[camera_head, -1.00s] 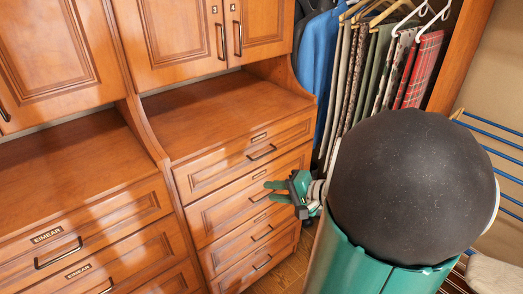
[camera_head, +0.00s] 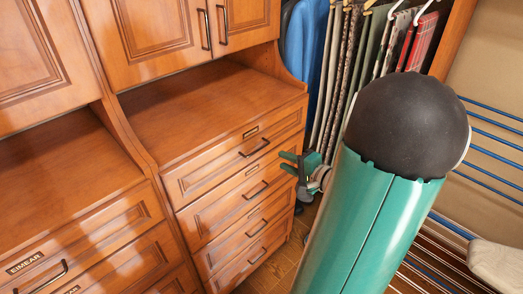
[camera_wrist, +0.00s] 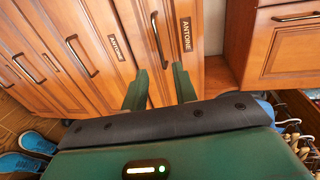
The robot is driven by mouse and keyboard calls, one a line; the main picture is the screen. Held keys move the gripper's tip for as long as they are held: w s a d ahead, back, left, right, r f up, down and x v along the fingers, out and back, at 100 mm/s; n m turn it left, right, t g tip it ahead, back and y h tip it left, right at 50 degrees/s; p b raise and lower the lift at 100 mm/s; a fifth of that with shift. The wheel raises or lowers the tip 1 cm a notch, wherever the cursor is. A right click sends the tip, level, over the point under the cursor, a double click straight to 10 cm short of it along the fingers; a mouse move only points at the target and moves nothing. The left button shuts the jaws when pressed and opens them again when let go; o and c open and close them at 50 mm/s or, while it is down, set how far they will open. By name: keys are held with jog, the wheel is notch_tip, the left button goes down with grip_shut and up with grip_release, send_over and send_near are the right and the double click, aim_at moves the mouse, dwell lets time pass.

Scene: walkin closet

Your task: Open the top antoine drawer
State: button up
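The right-hand wooden drawer stack shows in the head view. Its top drawer (camera_head: 235,155) is shut, with a small label and a dark bar handle (camera_head: 254,148). In the wrist view, turned sideways, the top drawer's label reads ANTOINE (camera_wrist: 186,34), with its handle (camera_wrist: 157,40) beside it. The drawer below also carries an ANTOINE label (camera_wrist: 117,42). My gripper (camera_head: 290,163) is at the right edge of the stack, below and right of the top handle in the picture. In the wrist view my gripper (camera_wrist: 160,82) has two green fingers apart, empty, short of the top drawer's front.
An EIMEAR drawer stack (camera_head: 100,235) stands at the left. Cabinet doors (camera_head: 160,35) are above the open shelf. Hanging clothes (camera_head: 340,60) are behind my arm. Blue shoes (camera_wrist: 25,150) lie on the wooden floor. A rack with blue bars (camera_head: 495,145) is at the right.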

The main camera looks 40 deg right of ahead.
jog(key=w+f, duration=0.2)
jog(key=w, duration=0.8)
jog(key=shift+w+a, duration=0.15)
jog(key=shift+f, duration=0.1)
jog(key=shift+c, duration=0.2)
grip_shut()
